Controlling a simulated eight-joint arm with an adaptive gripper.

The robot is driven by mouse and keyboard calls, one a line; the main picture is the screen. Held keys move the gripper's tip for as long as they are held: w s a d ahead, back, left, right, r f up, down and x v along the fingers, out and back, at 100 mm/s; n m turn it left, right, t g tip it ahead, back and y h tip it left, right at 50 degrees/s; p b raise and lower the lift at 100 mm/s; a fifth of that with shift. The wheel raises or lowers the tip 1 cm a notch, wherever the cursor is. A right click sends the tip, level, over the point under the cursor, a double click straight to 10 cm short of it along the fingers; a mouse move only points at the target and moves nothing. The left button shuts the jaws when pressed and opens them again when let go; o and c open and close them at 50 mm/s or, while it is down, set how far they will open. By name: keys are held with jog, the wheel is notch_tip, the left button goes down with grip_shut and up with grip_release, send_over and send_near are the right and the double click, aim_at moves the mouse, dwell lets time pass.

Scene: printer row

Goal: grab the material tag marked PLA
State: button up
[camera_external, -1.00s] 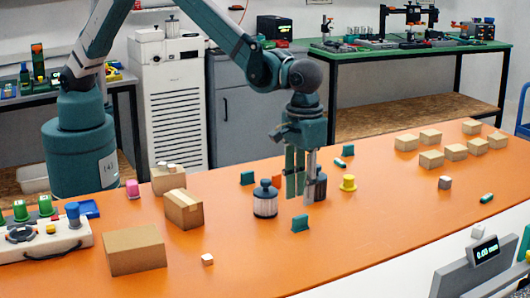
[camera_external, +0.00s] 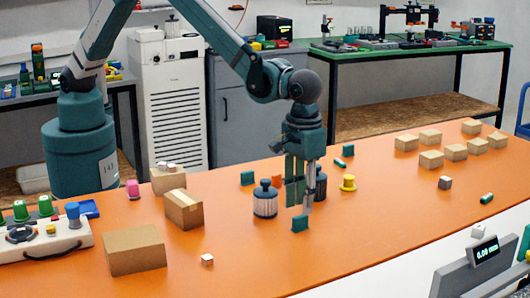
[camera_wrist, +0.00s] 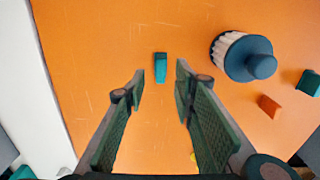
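Several small teal tags stand or lie on the orange table; no lettering on them is readable, so I cannot tell which is marked PLA. One teal tag (camera_external: 300,224) stands just below my gripper (camera_external: 301,205). In the wrist view a teal tag (camera_wrist: 160,67) lies ahead between the open fingertips of my gripper (camera_wrist: 160,76), apart from both. My gripper points down, open and empty. Other teal tags are at the back (camera_external: 247,178), further back (camera_external: 348,150) and at the right (camera_external: 487,198). An orange tag (camera_wrist: 269,106) lies near a ribbed jar.
A ribbed jar with a dark lid (camera_external: 265,200) stands close left of my gripper; it also shows in the wrist view (camera_wrist: 240,57). Another dark jar (camera_external: 320,186) is partly hidden behind my fingers. A yellow spool-like piece (camera_external: 348,183) stands to the right. The table's front is mostly clear.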

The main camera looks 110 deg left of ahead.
aim_at(300, 216)
jog(key=shift+f+b, duration=0.35)
jog(key=shift+f, duration=2.25)
jog(key=shift+s, duration=0.1)
jog(key=c, duration=0.7)
